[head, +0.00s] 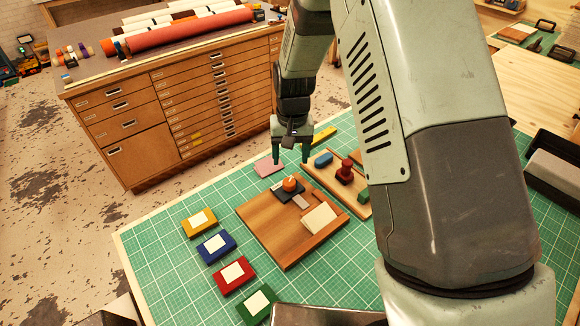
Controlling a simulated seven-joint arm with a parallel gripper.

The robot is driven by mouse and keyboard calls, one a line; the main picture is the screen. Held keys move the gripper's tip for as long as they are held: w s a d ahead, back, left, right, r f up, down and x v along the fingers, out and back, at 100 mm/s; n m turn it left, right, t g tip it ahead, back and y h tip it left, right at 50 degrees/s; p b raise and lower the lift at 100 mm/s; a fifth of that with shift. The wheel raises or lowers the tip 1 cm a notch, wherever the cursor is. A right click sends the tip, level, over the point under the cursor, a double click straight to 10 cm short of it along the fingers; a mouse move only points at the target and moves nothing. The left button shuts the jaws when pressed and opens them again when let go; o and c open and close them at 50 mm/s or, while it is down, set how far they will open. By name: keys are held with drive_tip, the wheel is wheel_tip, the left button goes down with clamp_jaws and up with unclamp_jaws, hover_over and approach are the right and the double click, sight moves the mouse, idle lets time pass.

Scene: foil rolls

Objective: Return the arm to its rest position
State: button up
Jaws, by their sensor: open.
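My gripper (291,153) hangs from my arm over the far part of the green cutting mat (160,262), fingers pointing down. Its two fingers are apart and nothing shows between them. A pink block (268,166) lies on the mat just left of the fingers in the picture. My upper arm fills the right half of the view and hides part of the mat and table. No foil rolls can be made out for certain on the mat.
A wooden board (262,229) holds an orange-topped tool and a pale card. A wooden tray (353,195) holds a blue piece and a dark red stamp. Yellow (199,221), blue (216,245), red (234,275) and green (258,304) boxes line the left. A drawer cabinet (140,130) stands behind.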

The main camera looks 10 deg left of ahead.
drive_tip(key=shift+r, duration=0.7)
drive_tip(key=shift+r, duration=0.1)
drive_tip(key=s+d+r+t, duration=0.1)
drive_tip(key=s+d+r, duration=0.25)
drive_tip(key=r, duration=0.65)
drive_tip(key=s+d+r+t, duration=0.1)
drive_tip(key=s+d+r, duration=0.3)
drive_tip(key=r, duration=0.5)
drive_tip(key=s+d+r+m+t, duration=0.1)
drive_tip(key=s+d+r, duration=0.3)
drive_tip(key=s, duration=0.5)
drive_tip(key=s+d+r+t, duration=0.2)
drive_tip(key=s+d+r, duration=0.3)
drive_tip(key=s, duration=0.4)
drive_tip(key=shift+s+d+r+m+t, duration=0.15)
drive_tip(key=shift+s+r+m+t, duration=0.15)
drive_tip(key=shift+s+r+m, duration=0.15)
drive_tip(key=shift+w+r, duration=0.1)
drive_tip(key=shift+w, duration=0.05)
